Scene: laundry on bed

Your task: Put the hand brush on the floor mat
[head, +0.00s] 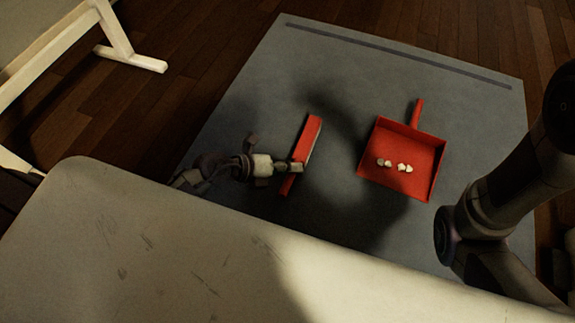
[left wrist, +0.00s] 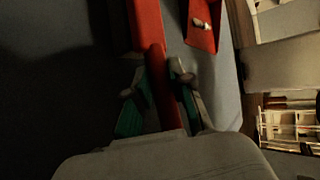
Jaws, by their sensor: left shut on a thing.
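The hand brush (head: 303,147) is red, with a long block and a handle pointing to the lower left. It is over the grey floor mat (head: 400,80); I cannot tell whether it touches the mat. My left gripper (head: 290,168) is shut on its handle. In the left wrist view the red handle (left wrist: 160,85) runs between the two fingers with teal pads, and the far end of the brush is cut off by the top edge. My right gripper is out of view; only my right arm shows at the right.
A red dustpan (head: 432,180) with several small pale pieces (head: 404,168) lies on the mat right of the brush. A pale, scuffed surface (head: 150,250) fills the foreground. A white frame leg (head: 130,58) stands at upper left on the wooden floor (head: 190,50). The mat's far part is clear.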

